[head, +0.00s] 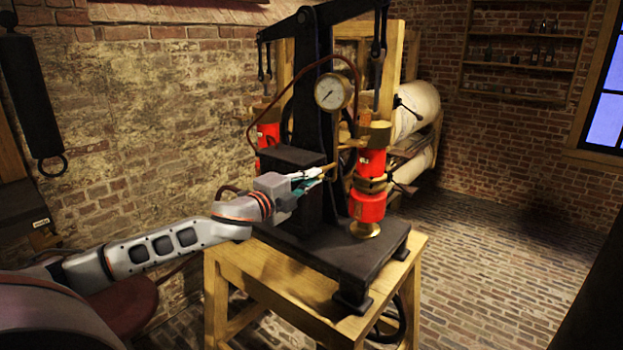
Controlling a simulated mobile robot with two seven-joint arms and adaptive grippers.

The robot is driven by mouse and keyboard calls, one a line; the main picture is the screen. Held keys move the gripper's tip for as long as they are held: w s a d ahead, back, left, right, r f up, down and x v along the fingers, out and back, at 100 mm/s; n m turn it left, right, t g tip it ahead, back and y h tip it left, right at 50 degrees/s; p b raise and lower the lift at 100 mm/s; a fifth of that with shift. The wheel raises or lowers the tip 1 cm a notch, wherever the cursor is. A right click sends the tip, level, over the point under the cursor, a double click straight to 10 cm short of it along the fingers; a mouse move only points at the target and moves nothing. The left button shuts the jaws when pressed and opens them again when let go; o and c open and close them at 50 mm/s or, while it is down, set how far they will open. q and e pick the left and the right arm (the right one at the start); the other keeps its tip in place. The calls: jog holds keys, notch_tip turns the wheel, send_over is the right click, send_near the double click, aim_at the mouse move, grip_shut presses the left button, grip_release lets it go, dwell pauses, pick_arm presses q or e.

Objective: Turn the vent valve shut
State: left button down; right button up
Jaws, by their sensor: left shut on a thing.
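The press-like black machine stands on a wooden stand (262,277), with a round white gauge (332,92) on its front and a red and brass cylinder (367,204) on the right. A thin brass piece (328,168), which looks like the vent valve's lever, sticks out left of this cylinder. My left gripper (318,174) reaches in from the left and is shut on the brass piece at its fingertips. The fingers hide part of it, and I cannot tell how far the valve is turned. My right gripper is not in view.
A second red cylinder (268,136) stands behind on the left. A thin dark red pipe (292,85) arches from the gauge to the left. White rolls (417,108) lie on a wooden rack behind. The brick floor (490,270) at the right is clear.

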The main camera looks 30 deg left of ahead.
pick_arm(q)
jog(key=c, duration=2.2)
grip_release()
jog(key=shift+s+a, duration=0.15)
jog(key=shift+s, duration=1.85)
jog(key=shift+s+a, duration=0.15)
jog(key=shift+s, duration=1.85)
jog(key=shift+s+a, duration=0.15)
jog(key=shift+s, duration=1.85)
